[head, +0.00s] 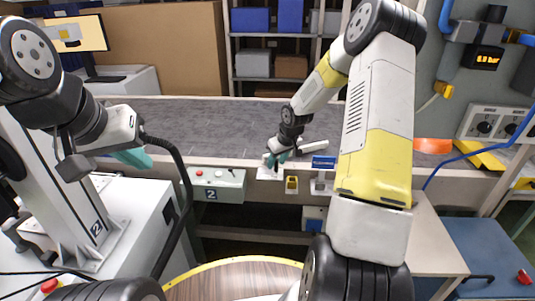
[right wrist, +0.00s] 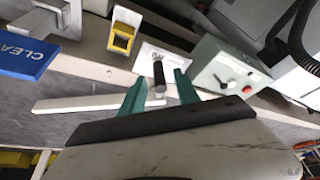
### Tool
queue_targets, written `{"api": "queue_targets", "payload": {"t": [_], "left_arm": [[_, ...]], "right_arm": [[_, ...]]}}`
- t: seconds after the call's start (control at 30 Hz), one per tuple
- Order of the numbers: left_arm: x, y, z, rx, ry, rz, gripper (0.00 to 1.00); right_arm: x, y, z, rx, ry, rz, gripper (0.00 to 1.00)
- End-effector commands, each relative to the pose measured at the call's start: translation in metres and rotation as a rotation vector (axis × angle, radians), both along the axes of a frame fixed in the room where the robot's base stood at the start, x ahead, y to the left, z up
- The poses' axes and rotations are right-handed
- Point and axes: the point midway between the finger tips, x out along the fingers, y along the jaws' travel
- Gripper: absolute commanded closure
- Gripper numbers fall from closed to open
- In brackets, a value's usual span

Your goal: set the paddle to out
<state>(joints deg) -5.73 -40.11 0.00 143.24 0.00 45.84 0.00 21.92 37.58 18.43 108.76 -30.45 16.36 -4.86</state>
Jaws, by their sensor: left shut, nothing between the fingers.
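The paddle is a white bar (head: 314,147) over the front edge of the belt; the bar also shows in the right wrist view (right wrist: 85,102). Its upright black handle (right wrist: 159,76) stands by a white label plate (right wrist: 150,56). My right gripper (head: 278,158) is at the handle. In the right wrist view its teal fingers (right wrist: 160,84) are open, one on each side of the handle, with visible gaps. The lettering on the plate is too small to read. My left gripper (head: 133,157) is shut and empty, at the left above the white cabinet, far from the paddle.
The grey conveyor belt (head: 200,120) runs across. A control box with a red button (head: 217,184) is left of the handle. A yellow socket (head: 291,183) and a blue sign (head: 323,162) are right of it. A wooden round table top (head: 230,281) is in front.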

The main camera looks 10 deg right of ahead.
Motion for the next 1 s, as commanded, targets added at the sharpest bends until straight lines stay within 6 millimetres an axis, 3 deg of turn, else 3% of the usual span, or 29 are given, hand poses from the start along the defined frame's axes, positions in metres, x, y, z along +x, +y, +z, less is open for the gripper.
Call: {"api": "queue_targets", "payload": {"t": [0.4, 0.6, 1.0], "left_arm": [[0.0000, 0.0000, 0.0000, 0.000, 0.000, 0.000, 1.00], [0.0000, 0.0000, 0.0000, 0.000, 0.000, 0.000, 1.00], [0.0000, 0.0000, 0.0000, 0.000, 0.000, 0.000, 1.00]], "right_arm": [[0.0042, 0.0019, -0.0104, 0.000, -0.001, 0.001, 0.62], [0.0041, 0.0019, -0.0103, 0.000, 0.000, 0.001, 1.00], [0.0039, 0.0016, -0.0102, -0.001, 0.000, 0.000, 1.00]]}}
